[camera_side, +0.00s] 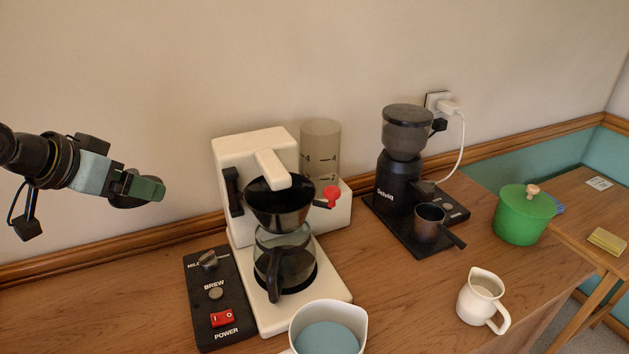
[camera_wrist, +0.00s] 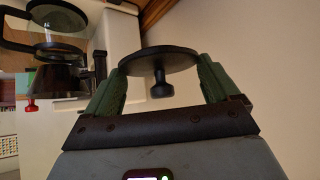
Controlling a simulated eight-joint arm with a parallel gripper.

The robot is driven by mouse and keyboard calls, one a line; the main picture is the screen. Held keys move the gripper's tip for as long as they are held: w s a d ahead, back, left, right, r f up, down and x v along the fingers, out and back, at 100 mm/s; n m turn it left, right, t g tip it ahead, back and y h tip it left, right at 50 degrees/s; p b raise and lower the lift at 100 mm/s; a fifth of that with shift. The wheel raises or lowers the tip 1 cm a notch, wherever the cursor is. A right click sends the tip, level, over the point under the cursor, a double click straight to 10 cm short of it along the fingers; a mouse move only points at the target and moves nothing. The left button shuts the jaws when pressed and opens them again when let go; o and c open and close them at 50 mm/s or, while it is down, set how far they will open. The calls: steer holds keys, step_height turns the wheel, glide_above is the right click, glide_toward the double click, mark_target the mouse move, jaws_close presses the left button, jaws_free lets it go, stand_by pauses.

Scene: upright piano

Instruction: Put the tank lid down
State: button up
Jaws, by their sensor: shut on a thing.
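The tank lid (camera_wrist: 158,60) is a dark round disc with a knob (camera_wrist: 160,89), seen in the wrist view between my green fingers. My gripper (camera_side: 150,188) is shut on it, up in the air left of the coffee maker; it also shows in the wrist view (camera_wrist: 160,68). In the side view only a dark part of the lid (camera_side: 124,201) shows by the fingers. The clear grey tank (camera_side: 320,150) stands at the back right of the white coffee maker (camera_side: 240,160), and no lid shows on it.
The glass carafe (camera_side: 290,265) sits in the coffee maker, beside a black switch panel (camera_side: 232,290). The wooden counter (camera_side: 90,300) is bare at left.

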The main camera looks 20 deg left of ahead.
steer(key=shift+s+a+f, duration=0.3)
steer(key=shift+s+f, duration=0.15)
steer(key=shift+f, duration=0.05)
steer(key=w+d+r+m+h, duration=0.2)
steer(key=w+d+r, duration=1)
steer(key=d, duration=0.1)
steer(key=w+d+r+m, duration=0.1)
steer(key=w+d+r, duration=0.1)
steer(key=d, duration=0.6)
steer(key=w+d+r+m+h, duration=0.1)
steer(key=w+d, duration=0.1)
steer(key=d, duration=0.6)
steer(key=shift+w+r+g, duration=0.35)
steer(key=shift+w+g, duration=0.05)
steer(key=shift+d, duration=0.1)
